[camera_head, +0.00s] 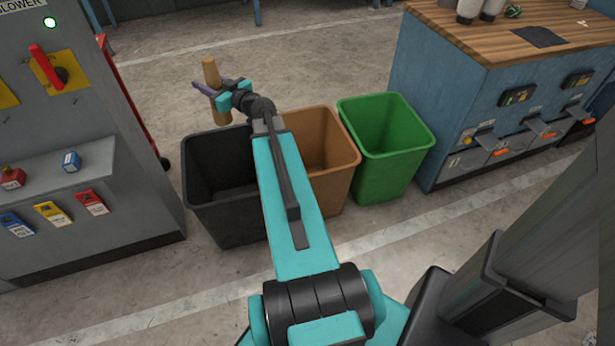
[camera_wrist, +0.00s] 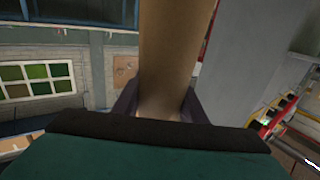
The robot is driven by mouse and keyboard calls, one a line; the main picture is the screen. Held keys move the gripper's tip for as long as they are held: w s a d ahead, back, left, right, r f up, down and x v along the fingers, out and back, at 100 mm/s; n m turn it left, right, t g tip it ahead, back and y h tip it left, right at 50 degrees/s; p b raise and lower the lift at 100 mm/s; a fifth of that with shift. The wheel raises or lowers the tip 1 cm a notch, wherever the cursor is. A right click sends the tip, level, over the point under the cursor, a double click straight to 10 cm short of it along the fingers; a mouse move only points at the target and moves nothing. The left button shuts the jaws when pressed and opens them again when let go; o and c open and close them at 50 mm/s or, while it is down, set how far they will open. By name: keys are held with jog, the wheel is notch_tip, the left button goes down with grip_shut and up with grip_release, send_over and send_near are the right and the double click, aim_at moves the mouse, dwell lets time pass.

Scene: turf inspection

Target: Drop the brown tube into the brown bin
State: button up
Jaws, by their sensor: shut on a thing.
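The brown tube (camera_head: 211,75) is held upright in my gripper (camera_head: 216,90), which is shut on it. In the head view the tube shows above the black bin's far rim, to the left of the brown bin. The wrist view shows the tube (camera_wrist: 172,50) close up between the two fingers (camera_wrist: 160,105). The brown bin (camera_head: 334,185) stands on the floor between the black and green bins. My arm crosses in front of its left part, and its bottom is hidden from view.
The black bin (camera_head: 218,222) stands left of the brown one, the green bin (camera_head: 385,172) right of it. A grey cabinet (camera_head: 100,130) with switches and tags is at left. A blue workbench (camera_head: 500,125) with a wooden top is at right. Open floor lies behind the bins.

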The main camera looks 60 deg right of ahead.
jog(key=s+d+f+m+g+h+b, duration=0.2)
jog(key=s+d+f+m+h+b, duration=0.1)
jog(key=d, duration=0.7)
jog(key=s+d+f+m+g+h+b, duration=0.2)
jog(key=s+d+f+m+h+b, duration=0.1)
jog(key=s+d+f+h+b, duration=0.2)
jog(key=s+d+f+m+g+h+b, duration=0.2)
jog(key=s+d+f+h+b, duration=0.2)
jog(key=d, duration=1.1)
jog(key=s+f+b, duration=0.3)
jog(key=s+f, duration=0.3)
jog(key=s, duration=0.1)
jog(key=shift+d+f+m, duration=0.3)
jog(key=shift+d+m, duration=0.1)
jog(key=shift+f+b, duration=0.15)
jog(key=shift+b, duration=0.2)
notch_tip(320, 180, down, 6)
jog(key=b, duration=0.6)
